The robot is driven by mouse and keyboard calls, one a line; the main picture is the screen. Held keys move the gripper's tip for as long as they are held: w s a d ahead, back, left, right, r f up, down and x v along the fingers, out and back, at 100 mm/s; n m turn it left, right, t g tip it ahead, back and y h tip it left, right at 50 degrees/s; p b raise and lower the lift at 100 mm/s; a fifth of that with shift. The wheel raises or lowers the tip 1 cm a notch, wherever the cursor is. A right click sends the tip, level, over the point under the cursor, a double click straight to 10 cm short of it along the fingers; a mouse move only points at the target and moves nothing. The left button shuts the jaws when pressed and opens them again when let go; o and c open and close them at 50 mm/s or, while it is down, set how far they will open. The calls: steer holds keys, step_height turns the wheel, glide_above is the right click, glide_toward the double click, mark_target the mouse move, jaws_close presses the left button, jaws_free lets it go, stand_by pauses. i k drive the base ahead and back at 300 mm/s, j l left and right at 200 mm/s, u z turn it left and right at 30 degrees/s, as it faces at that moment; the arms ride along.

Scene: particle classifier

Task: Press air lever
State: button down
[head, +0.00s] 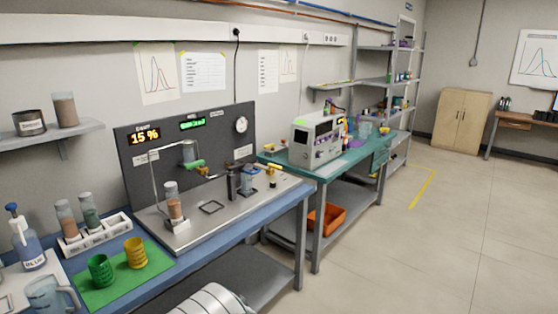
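A dark panel (222,128) stands at the back of a metal plate (232,208) on the blue bench. It carries an orange "15 %" display, a green display and a round gauge. A green handle (194,163) sits below a small clear vessel in front of the panel. A yellow lever-like part (272,170) stands near the plate's right end. I cannot tell which one is the air lever. A clear jar with brown contents (173,203) stands on the plate's left side.
On the bench's left are a rack with jars (95,236), green (101,271) and yellow (135,254) cups on a green mat, a blue-pump bottle (27,246) and a pitcher (47,297). A teal bench (348,160) adjoins right. The right-hand floor is clear.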

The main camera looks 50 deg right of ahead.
mark_target(270, 166)
steer(key=i+l, duration=0.2)
steer(key=l, duration=0.35)
steer(key=i+l, duration=0.15)
steer(key=l, duration=0.4)
steer(key=i+l, duration=0.2)
steer(key=l, duration=0.3)
steer(key=i+l, duration=0.15)
steer(key=l, duration=0.4)
steer(key=i+l, duration=0.2)
steer(key=l, duration=0.35)
steer(key=i+l, duration=0.15)
steer(key=l, duration=0.4)
steer(key=i+l, duration=0.2)
steer(key=l, duration=0.35)
steer(key=i+l, duration=0.2)
steer(key=l, duration=0.3)
steer(key=k+l+z, duration=0.05)
